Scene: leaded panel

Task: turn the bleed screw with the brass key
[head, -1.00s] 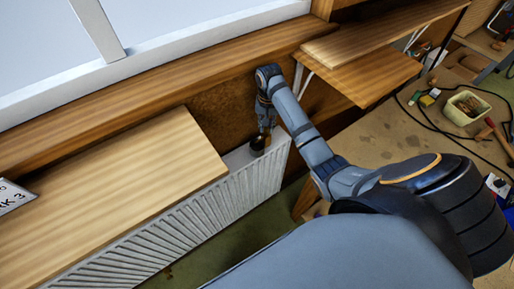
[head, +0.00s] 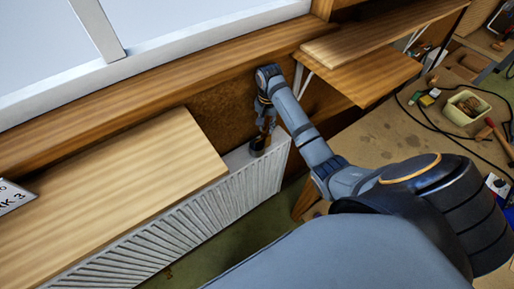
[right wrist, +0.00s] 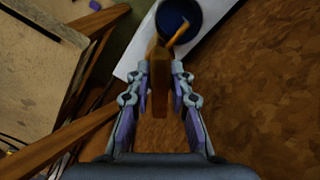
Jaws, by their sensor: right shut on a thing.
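My right gripper (head: 267,122) hangs over the right end of the radiator, just above a small dark cup (head: 257,147). In the right wrist view my right gripper (right wrist: 157,82) is shut on an amber-brown piece (right wrist: 160,88), which looks like the brass key. The dark blue cup (right wrist: 172,16) lies just beyond the fingertips, with a thin orange part (right wrist: 181,33) showing at its mouth. I cannot tell whether that part belongs to the held piece. The bleed screw cannot be made out. My left gripper is not in view.
The white radiator (head: 205,213) runs along the wall below a wooden board (head: 110,200). A wooden shelf (head: 365,75) juts out to the right of my wrist. A workbench (head: 385,135) with a tub (head: 466,112), cable and tools stands farther right.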

